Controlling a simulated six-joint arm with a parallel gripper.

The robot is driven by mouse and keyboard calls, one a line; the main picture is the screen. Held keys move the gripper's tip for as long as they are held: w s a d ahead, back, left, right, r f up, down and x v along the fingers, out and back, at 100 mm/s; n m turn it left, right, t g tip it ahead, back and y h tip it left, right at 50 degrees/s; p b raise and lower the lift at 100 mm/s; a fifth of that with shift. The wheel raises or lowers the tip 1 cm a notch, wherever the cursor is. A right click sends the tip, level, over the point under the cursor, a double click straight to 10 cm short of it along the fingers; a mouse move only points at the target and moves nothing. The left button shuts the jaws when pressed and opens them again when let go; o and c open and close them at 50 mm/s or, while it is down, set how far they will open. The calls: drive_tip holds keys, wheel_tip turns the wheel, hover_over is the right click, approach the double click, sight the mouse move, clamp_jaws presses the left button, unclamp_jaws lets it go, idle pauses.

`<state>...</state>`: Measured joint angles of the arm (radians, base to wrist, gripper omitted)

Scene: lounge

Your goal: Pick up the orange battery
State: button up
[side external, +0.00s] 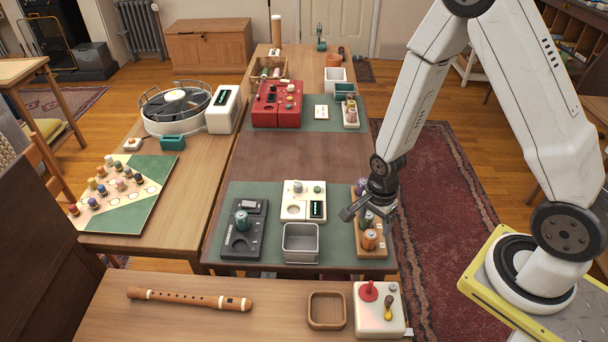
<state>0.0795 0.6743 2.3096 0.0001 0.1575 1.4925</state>
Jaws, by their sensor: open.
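The orange battery (370,240) stands upright in a small wooden holder (372,252) at the right front edge of the middle table. Other batteries, a greenish one and a purple one, stand behind it in the same holder, partly hidden by my gripper. My gripper (357,213) is open and hangs over the back part of the holder, just above and behind the orange battery. It appears apart from the orange battery. Whether the jaws touch the batteries behind cannot be told.
A wooden bowl (326,310) and a joystick box (379,309) stand in front. The table's middle is clear.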

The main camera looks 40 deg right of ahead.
sight(371, 234)
drive_tip(key=shift+f, duration=1)
drive_tip(key=shift+f, duration=0.1)
drive_tip(key=shift+f, duration=2.5)
clamp_jaws()
